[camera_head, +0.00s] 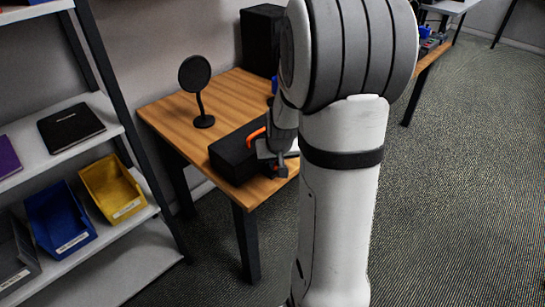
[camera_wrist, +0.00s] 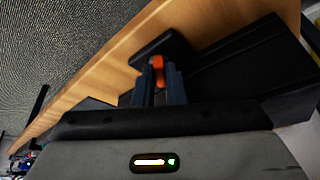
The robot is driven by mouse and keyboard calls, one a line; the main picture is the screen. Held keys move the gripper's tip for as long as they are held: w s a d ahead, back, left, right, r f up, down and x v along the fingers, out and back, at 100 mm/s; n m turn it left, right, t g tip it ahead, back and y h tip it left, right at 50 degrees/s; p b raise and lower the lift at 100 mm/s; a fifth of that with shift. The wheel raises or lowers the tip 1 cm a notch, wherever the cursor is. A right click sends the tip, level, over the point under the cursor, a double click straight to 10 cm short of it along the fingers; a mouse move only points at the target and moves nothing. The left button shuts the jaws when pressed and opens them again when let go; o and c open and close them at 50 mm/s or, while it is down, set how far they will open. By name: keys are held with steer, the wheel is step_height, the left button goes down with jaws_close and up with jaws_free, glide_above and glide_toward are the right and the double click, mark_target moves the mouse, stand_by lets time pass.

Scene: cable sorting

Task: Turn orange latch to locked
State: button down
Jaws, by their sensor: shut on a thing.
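The orange latch (camera_head: 255,136) shows as a curved orange piece at the black box (camera_head: 232,156) on the wooden table. My gripper (camera_head: 272,160) is at the box's right end, partly hidden by my arm. In the wrist view the two fingers of my gripper (camera_wrist: 159,82) are close together with the orange latch (camera_wrist: 158,63) between their tips. My gripper is shut on the latch. The box (camera_wrist: 245,65) shows dark beside and beyond the fingers. How far the latch is turned cannot be told.
The wooden table (camera_head: 232,98) also holds a round black stand (camera_head: 196,78) and a dark speaker-like box (camera_head: 262,38). A shelf with a yellow bin (camera_head: 112,190) and a blue bin (camera_head: 60,218) stands at the left. Carpeted floor at the right is clear.

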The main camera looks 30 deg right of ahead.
steer(key=n+b, duration=0.2)
steer(key=shift+w+d+f+y+b, duration=0.15)
steer(key=shift+d+y+b, duration=0.15)
steer(key=shift+y, duration=0.1)
steer(key=n+b, duration=0.2)
steer(key=b, duration=0.2)
steer(key=shift+f+y, duration=0.1)
steer(key=shift+y, duration=0.3)
steer(key=n+b, duration=0.1)
steer(key=n+y+b, duration=0.1)
steer(key=n+b, duration=0.1)
steer(key=shift+d+r, duration=0.15)
steer(key=shift+r, duration=0.3)
steer(key=c, duration=1.8)
jaws_free()
steer(key=shift+o, duration=0.2)
steer(key=p+v, duration=0.1)
steer(key=v, duration=0.6)
steer(key=shift+r+p, duration=0.25)
steer(key=shift+p, duration=0.05)
